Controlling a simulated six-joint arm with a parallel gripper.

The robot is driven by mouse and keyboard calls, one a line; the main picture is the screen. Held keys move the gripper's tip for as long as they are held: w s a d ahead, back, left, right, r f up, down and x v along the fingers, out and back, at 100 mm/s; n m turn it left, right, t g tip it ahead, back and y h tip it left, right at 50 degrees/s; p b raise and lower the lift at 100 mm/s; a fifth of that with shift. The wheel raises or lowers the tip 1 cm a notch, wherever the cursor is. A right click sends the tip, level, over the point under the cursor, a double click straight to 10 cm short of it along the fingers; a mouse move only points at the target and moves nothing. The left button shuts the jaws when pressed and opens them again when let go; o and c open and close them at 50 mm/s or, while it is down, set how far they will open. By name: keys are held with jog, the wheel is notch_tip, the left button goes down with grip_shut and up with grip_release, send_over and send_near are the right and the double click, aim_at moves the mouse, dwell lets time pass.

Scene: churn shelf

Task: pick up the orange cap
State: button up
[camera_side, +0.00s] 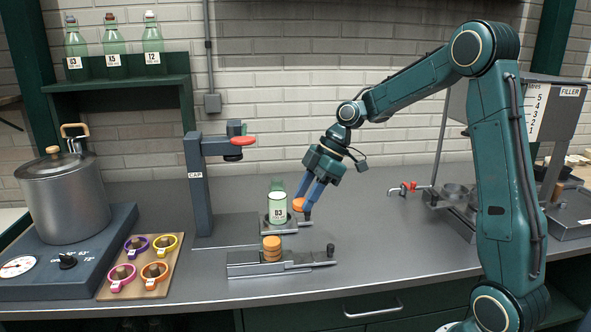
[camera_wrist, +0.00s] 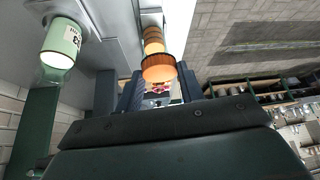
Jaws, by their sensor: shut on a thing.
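My gripper (camera_side: 305,208) is shut on an orange cap (camera_side: 298,204) and holds it above the bench, just right of the green bottle. The held cap also shows in the wrist view (camera_wrist: 158,68) between the two fingers. A short stack of orange caps (camera_side: 271,249) stands in the low metal cap rack (camera_side: 310,259) in front and to the left. In the wrist view, more orange caps (camera_wrist: 153,33) show beyond the held one.
A pale green bottle (camera_side: 277,208) with a white label stands in a holder close left of my gripper. The CAP press (camera_side: 199,190) stands further left, with colored rings (camera_side: 137,246) and a pot (camera_side: 62,200) beyond. A red-handled tap (camera_side: 409,187) is to the right.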

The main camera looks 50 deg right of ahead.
jog(key=shift+r, duration=2.55)
jog(key=w+d+m+t+h, duration=0.2)
jog(key=w+d+m, duration=0.4)
jog(key=w, duration=0.9)
jog(key=d, duration=0.3)
jog(key=shift+w+d+r, duration=0.15)
jog(key=shift+w+d, duration=0.05)
jog(key=shift+f, duration=0.2)
jog(key=shift+f, duration=1.8)
jog(key=shift+f, duration=0.2)
jog(key=shift+f, duration=0.4)
jog(key=shift+f, duration=0.7)
